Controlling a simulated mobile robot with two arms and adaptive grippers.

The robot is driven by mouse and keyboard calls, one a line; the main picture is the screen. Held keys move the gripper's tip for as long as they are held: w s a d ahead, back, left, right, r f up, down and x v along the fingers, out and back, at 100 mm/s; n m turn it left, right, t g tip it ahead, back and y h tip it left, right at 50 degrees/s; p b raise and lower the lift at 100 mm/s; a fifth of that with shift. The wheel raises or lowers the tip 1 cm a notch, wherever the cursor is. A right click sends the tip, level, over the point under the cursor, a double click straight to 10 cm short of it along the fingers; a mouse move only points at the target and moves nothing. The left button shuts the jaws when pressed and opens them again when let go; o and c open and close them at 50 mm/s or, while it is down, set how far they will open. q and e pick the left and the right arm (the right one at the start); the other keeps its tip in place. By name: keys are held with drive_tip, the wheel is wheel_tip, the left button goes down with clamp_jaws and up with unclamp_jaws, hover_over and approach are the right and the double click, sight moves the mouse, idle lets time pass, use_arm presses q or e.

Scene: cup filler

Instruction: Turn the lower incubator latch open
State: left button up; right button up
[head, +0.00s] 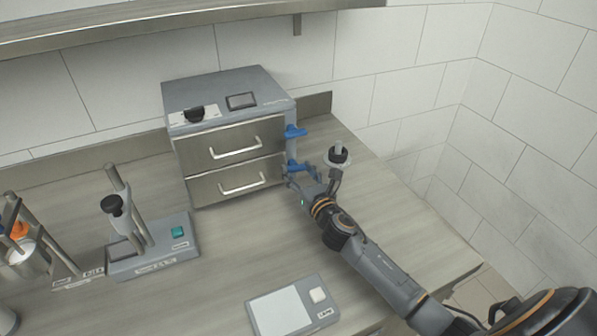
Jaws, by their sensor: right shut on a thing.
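The grey incubator (225,97) stands at the back of the bench with two closed drawer fronts, each with a pale handle. Two blue latches are on its right side. The upper latch (296,131) sticks out to the right, clear of my gripper. The lower latch (298,167) is at the fingers of my right gripper (290,178), which is shut on it. The fingers partly hide the latch, so its exact angle is hard to tell. My right arm reaches in from the lower right. My left gripper is not in view.
A small stand with a black knob (338,155) is just right of my right gripper. A flat scale (293,308) lies in front. The bench middle is clear.

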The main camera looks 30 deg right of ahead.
drive_tip(key=m, duration=0.8)
drive_tip(key=shift+d, duration=0.1)
drive_tip(key=m, duration=0.4)
drive_tip(key=shift+f+m, duration=0.1)
drive_tip(key=shift+m, duration=0.2)
drive_tip(key=shift+m+p, duration=0.4)
drive_tip(key=shift+m, duration=1.5)
drive_tip(key=shift+f, duration=0.1)
drive_tip(key=o, duration=1.2)
drive_tip(key=shift+c, duration=0.2)
